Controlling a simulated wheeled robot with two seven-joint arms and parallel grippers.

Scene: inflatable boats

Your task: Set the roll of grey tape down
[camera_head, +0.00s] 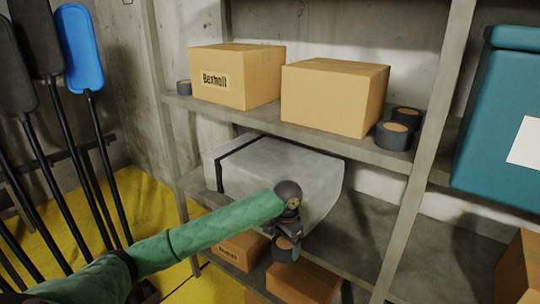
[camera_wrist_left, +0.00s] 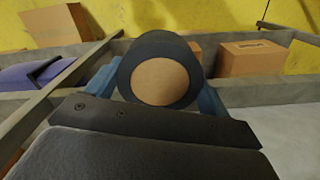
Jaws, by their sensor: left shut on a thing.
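The roll of grey tape (camera_head: 285,248) is dark grey with a tan round face. My left gripper (camera_head: 287,234) is shut on it, in front of the shelf unit and below the light grey block on the middle shelf. In the left wrist view the roll (camera_wrist_left: 160,80) fills the upper middle, with blue finger parts on both sides and its tan face toward the camera. No support shows touching the roll. My right gripper is not in either view.
Two cardboard boxes (camera_head: 237,76) stand on the upper shelf (camera_head: 270,122), with more dark tape rolls (camera_head: 394,134) at the right. A grey block (camera_head: 280,168) sits on the middle shelf. A teal container (camera_head: 500,110) is at right. Paddles (camera_head: 82,48) lean at left.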

